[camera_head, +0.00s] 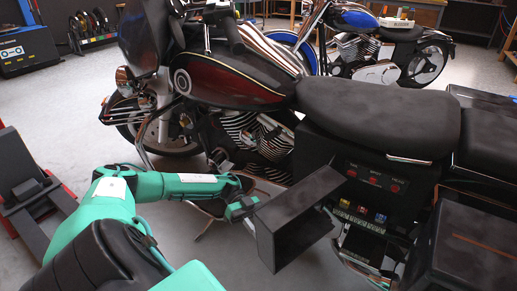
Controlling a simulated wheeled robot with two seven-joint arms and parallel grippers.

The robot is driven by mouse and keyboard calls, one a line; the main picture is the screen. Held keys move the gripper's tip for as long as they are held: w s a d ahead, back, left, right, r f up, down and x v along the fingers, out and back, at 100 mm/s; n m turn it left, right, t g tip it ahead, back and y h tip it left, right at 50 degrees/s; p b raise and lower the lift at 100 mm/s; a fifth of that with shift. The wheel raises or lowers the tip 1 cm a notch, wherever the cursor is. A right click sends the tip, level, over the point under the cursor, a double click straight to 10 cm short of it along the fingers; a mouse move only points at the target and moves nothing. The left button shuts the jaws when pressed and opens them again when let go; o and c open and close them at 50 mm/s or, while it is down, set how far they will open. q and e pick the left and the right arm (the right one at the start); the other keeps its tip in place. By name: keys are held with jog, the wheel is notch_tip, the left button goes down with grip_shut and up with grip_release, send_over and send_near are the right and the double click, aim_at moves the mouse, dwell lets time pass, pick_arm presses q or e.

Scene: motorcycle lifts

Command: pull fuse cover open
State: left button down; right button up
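The fuse cover (264,228) is a black, hollow, box-like piece. It stands swung out from the motorcycle's side, below the seat, with its open inside facing right. To its right the fuse compartment is exposed, with small coloured fuses (361,210) in a row and red round parts above them. My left gripper (248,207), on the green arm from the left, is at the cover's outer left side. Its fingertips are hidden or too small to tell whether they grip the cover. My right gripper is not in view.
The dark red and black motorcycle (228,78) with its long black seat (380,115) fills the middle. A black saddlebag (470,250) is at lower right. A black and red lift (35,195) stands at left. A blue motorcycle (350,20) is behind. Grey floor is clear below the engine.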

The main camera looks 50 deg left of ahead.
pick_arm(q)
jog(key=c, duration=1.2)
grip_release()
jog(key=shift+c, duration=0.2)
jog(key=v, duration=1.3)
jog(key=shift+a+p, duration=0.4)
jog(key=shift+w+r, duration=0.1)
